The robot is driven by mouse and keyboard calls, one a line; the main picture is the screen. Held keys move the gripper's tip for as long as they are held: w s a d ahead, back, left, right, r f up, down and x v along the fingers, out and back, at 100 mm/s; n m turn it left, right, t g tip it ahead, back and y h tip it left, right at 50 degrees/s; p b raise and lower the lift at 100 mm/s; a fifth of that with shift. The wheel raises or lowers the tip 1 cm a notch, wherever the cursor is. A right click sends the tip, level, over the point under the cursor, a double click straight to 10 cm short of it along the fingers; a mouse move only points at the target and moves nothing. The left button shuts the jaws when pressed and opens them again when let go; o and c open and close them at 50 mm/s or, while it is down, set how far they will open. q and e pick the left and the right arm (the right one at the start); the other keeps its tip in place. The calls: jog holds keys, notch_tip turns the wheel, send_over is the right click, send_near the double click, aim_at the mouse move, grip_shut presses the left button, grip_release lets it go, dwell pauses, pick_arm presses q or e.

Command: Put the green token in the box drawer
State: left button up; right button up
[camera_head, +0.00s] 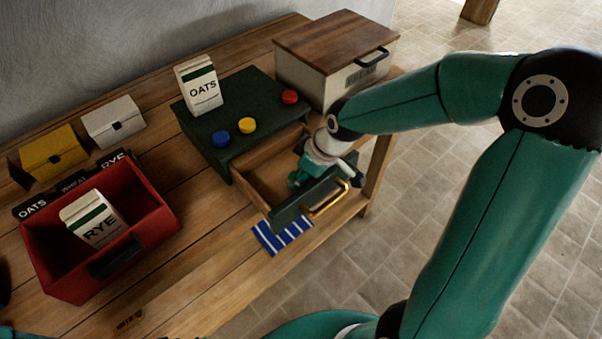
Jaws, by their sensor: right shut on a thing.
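The dark green box (250,98) stands on the wooden table, and its wooden drawer (252,183) is pulled out. The drawer front carries a brass handle (328,200). My right gripper (302,172) reaches down into the open drawer, just behind its front. It is shut on a green thing (293,181), apparently the green token, mostly hidden by the fingers. I cannot tell whether it touches the drawer floor. A blue token (221,139), a yellow token (247,125) and a red token (290,97) sit on the box top. My left gripper is not in view.
An oats carton (198,88) stands on the box. A bread bin (337,62) stands behind it. A red crate (158,208) holds a rye carton (93,220). Yellow (54,152) and white (114,122) boxes stand at the left. A striped cloth (283,235) lies below the drawer.

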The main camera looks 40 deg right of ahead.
jog(key=shift+f, duration=0.1)
jog(key=o, duration=0.5)
jog(key=shift+s+d+r, duration=0.1)
jog(key=shift+r, duration=0.45)
jog(key=v, duration=1.1)
jog(key=shift+s, duration=0.2)
